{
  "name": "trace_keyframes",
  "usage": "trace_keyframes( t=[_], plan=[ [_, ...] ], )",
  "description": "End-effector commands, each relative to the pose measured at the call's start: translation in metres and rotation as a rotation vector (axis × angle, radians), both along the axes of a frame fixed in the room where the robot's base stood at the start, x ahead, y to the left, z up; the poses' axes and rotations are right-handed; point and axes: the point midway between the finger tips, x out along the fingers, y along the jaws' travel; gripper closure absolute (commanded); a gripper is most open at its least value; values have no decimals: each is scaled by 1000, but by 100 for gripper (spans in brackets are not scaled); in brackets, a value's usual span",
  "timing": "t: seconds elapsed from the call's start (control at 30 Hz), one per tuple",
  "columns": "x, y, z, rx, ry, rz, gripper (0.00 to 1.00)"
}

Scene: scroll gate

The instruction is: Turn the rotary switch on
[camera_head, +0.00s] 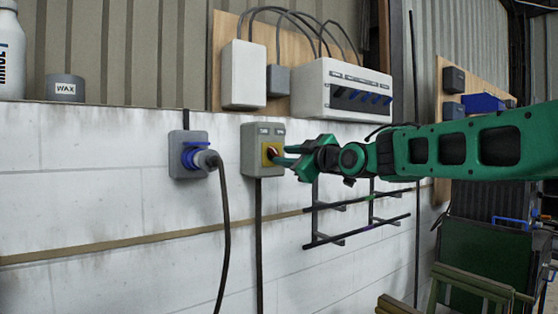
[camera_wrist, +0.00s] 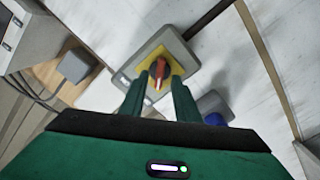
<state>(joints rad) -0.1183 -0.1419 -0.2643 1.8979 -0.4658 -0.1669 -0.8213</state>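The rotary switch is a grey wall box (camera_head: 256,136) with a yellow plate and a red knob (camera_head: 271,152). In the wrist view the red knob (camera_wrist: 158,70) lies in front of the yellow plate (camera_wrist: 172,52), its long side running roughly in line with my fingers. My gripper (camera_head: 282,155) reaches the switch from the right. In the wrist view my gripper (camera_wrist: 159,84) has its two fingers apart, one on each side of the knob. I see small gaps beside the knob but cannot tell whether either finger touches it.
A blue and grey socket with a plug (camera_head: 190,155) and hanging cable is left of the switch. Above are a breaker panel (camera_head: 340,90) and grey boxes (camera_head: 243,75). A WAX tin (camera_head: 65,88) stands on the ledge. A dark rack (camera_head: 345,205) is below my arm.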

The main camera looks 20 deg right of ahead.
Motion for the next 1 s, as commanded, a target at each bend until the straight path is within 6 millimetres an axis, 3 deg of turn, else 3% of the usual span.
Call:
trace_keyframes(
  t=[0.1, 0.3, 0.67, 0.8, 1.0],
  plan=[
    [18, 6, -1, 0, 1, 0, 71],
    [35, 11, 0, 0, 1, -1, 71],
    [38, 12, 0, 0, 2, -1, 71],
    [38, 12, 0, 1, 1, -2, 100],
    [38, 7, 0, 3, 2, -5, 100]
  ],
)
